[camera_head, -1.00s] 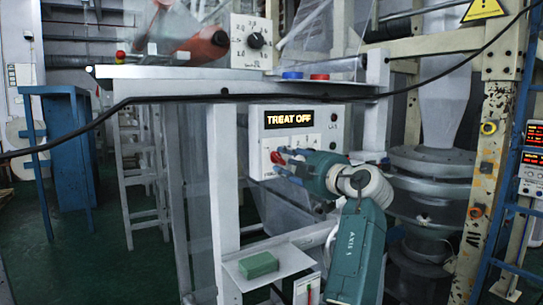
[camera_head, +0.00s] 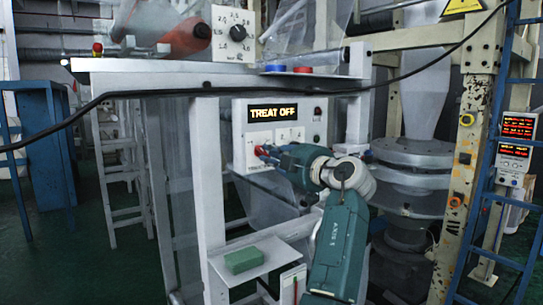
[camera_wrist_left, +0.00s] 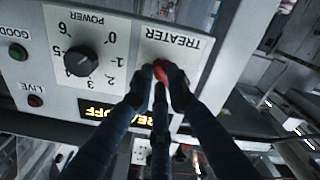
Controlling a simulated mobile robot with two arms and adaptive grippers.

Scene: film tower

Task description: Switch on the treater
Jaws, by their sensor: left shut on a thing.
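The treater control panel (camera_head: 310,112) is a pale box under the shelf, and its display (camera_head: 273,113) reads TREAT OFF in lit letters. In the left wrist view the panel is upside down, with a red treater switch (camera_wrist_left: 160,72) under the TREATER label. My left gripper (camera_head: 262,152) reaches the panel's lower left part, and its dark fingers (camera_wrist_left: 162,80) are closed around the red switch. The fingers hide part of the switch, so its exact position is unclear. My right gripper is not in view.
Beside the switch is a black POWER knob (camera_wrist_left: 81,61), with a green button (camera_wrist_left: 17,52) and a red LIVE button (camera_wrist_left: 35,101). A shelf (camera_head: 215,78) with blue and red buttons overhangs the panel. A black cable (camera_head: 400,72) crosses in front. A green block (camera_head: 243,260) lies on a low ledge.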

